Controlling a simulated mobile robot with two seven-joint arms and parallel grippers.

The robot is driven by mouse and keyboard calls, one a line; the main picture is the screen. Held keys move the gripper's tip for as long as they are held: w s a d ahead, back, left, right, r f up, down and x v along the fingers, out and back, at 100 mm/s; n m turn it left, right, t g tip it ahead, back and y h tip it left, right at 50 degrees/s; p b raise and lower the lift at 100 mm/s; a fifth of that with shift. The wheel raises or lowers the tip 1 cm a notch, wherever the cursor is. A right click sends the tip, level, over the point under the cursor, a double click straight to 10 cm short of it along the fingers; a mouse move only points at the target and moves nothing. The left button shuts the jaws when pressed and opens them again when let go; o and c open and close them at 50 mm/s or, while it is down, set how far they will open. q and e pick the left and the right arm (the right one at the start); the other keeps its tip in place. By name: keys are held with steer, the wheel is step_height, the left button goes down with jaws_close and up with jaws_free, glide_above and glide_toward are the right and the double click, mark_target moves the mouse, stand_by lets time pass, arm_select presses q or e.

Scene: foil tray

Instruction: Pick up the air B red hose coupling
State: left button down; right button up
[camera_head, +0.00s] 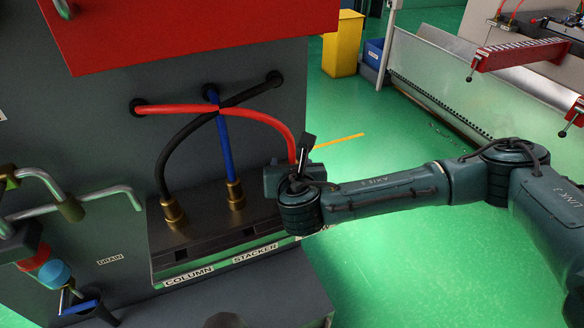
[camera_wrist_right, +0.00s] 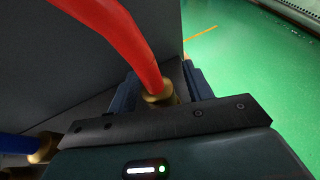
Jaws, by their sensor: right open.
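The red hose (camera_head: 250,115) arcs from the grey cabinet wall down to the right, behind my right gripper (camera_head: 284,178). Its brass coupling is hidden there in the head view. In the right wrist view, the red hose (camera_wrist_right: 122,35) runs down into the brass coupling (camera_wrist_right: 160,93). The two fingers of my right gripper (camera_wrist_right: 160,86) are open, one on each side of this coupling. I cannot tell whether either finger touches it. My left gripper is not in view.
The black hose (camera_head: 163,165) and blue hose (camera_head: 226,150) end in brass couplings on the metal block (camera_head: 200,222), left of my gripper. Its front labels read COLUMN and STACKER. Bent pipes (camera_head: 85,198) stick out at left. Green floor (camera_head: 420,265) lies clear at right.

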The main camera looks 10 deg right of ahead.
steer(key=shift+c, duration=0.5)
jaws_close()
step_height(320, 180, up, 10)
stand_by(0.6)
